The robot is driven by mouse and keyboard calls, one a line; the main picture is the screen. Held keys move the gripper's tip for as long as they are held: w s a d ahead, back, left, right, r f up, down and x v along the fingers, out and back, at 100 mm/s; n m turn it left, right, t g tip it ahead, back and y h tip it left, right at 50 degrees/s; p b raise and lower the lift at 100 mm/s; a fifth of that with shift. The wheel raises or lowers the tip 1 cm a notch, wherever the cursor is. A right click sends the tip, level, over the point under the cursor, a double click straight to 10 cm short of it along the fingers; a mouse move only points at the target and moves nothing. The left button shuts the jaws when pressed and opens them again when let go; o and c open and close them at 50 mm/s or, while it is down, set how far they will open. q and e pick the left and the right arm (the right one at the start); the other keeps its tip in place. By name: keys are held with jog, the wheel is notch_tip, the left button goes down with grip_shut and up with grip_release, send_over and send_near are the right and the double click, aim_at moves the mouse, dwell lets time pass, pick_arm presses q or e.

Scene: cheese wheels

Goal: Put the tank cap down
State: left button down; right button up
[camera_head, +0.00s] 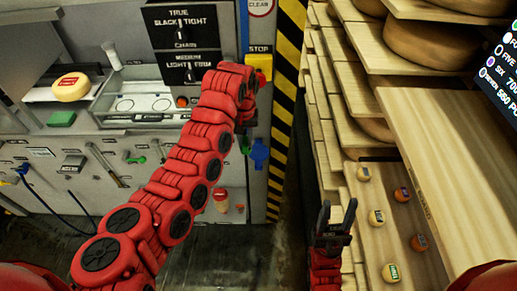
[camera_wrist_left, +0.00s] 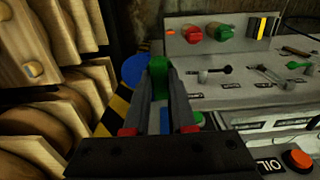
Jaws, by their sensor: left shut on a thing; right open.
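My left gripper (camera_wrist_left: 168,76) is shut on a small green piece, which looks like the tank cap (camera_wrist_left: 158,78), between its fingertips in the left wrist view. In the head view the green piece (camera_head: 245,145) shows just below the end of my left arm, in front of the grey machine; the left fingers are mostly hidden there. It is held up, off any surface. My right gripper (camera_head: 337,214) is open and empty, pointing up beside the wooden shelves.
A blue round part (camera_head: 259,153) is close to the green piece. The machine (camera_head: 150,160) has levers, knobs and a tray with a cheese wheel (camera_head: 71,87). Wooden shelves (camera_head: 440,130) with cheeses stand at the right. A yellow-black striped post (camera_head: 284,110) stands between.

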pick_arm(q)
jog(key=shift+w+d+f, duration=0.1)
jog(key=shift+w+d, duration=0.55)
jog(key=shift+d, duration=0.3)
jog(key=shift+w+d+f+b, duration=0.3)
jog(key=shift+f+b, duration=0.1)
jog(key=shift+b, duration=0.1)
jog(key=shift+w+d+b, duration=0.3)
jog(key=shift+w+b, duration=0.05)
jog(key=shift+b, duration=0.2)
jog(key=shift+w+d+b, duration=0.15)
jog(key=shift+d+b, duration=0.35)
jog(key=shift+b, duration=0.45)
jog(key=shift+f, duration=1.55)
jog(key=c, duration=0.7)
grip_release()
jog(key=shift+c, duration=0.2)
